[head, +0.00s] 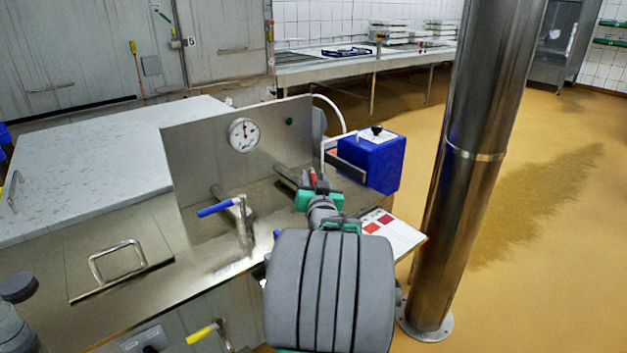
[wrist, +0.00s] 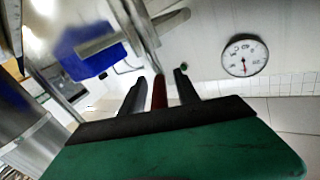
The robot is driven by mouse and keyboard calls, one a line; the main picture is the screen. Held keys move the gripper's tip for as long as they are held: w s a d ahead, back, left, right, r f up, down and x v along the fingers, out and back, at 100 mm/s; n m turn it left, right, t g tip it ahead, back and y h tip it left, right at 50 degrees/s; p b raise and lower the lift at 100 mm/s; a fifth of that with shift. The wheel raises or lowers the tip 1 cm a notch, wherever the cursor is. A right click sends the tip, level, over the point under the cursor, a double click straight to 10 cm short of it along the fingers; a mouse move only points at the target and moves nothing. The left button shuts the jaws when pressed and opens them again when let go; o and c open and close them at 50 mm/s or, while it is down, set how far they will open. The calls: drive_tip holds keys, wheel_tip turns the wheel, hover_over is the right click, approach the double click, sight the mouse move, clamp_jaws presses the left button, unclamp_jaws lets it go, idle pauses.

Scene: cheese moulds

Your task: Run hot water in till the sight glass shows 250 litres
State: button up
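A red handle (head: 313,179) shows at the steel panel (head: 180,150), by a grey pipe. My gripper (head: 318,181) reaches it from the front. In the wrist view the red handle (wrist: 159,92) stands between the two dark fingers of my gripper (wrist: 158,80), with a narrow gap on each side, so the gripper looks open around it. Whether the fingers touch it I cannot tell. A blue-handled lever (head: 216,208) sits on a pipe to the left. A round dial (head: 244,135) is on the panel; its reading is too small to tell. I cannot make out a sight glass.
A blue box (head: 372,160) stands just right of the handle, close to my gripper. A sheet with red squares (head: 390,232) lies below it. A thick steel column (head: 480,150) rises at the right. A yellow handle (head: 202,333) is low at the front. The floor at right is clear.

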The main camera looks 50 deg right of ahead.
drive_tip(key=v, duration=0.7)
drive_tip(key=shift+s+a, duration=0.3)
